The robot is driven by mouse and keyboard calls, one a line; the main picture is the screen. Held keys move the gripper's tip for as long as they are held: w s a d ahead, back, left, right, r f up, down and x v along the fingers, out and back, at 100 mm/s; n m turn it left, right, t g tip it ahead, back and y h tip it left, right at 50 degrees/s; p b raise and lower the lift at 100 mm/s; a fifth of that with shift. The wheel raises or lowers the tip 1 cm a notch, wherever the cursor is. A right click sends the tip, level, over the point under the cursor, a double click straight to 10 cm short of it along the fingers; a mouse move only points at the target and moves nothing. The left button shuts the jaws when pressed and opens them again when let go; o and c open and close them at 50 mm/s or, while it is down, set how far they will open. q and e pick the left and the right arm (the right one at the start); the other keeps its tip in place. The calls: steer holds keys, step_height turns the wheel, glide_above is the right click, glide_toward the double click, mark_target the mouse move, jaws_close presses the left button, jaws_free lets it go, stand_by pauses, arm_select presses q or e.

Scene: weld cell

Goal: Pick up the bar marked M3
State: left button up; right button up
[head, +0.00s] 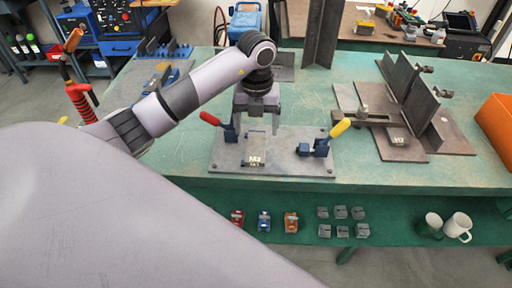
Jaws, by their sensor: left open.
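A small grey metal bar (254,161) with a pale marked label lies near the front edge of a grey fixture plate (285,166) on the green bench. A second small labelled piece (397,139) sits on the angled steel fixture at the right. Both labels are too small to read surely, so I cannot tell which one is M3. My left gripper (256,131) points down above the back part of the fixture plate, open and empty, behind the bar in the picture. My right gripper is out of view.
Clamps with a red handle (210,118) and a yellow handle (340,128) stand on the plate on both sides of my left gripper. Upright steel plates (405,78) and an orange box (496,122) are to the right. Small blocks and mugs (457,227) sit on the lower shelf.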

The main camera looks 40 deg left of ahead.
mark_target(256, 146)
arm_select(q)
step_height(256, 146, down, 7)
steer(key=shift+w+a+r+p, duration=0.1)
steer(key=shift+a+r+p, duration=0.1)
steer(key=shift+p, duration=0.1)
steer(key=shift+r, duration=0.1)
steer(key=c, duration=1.1)
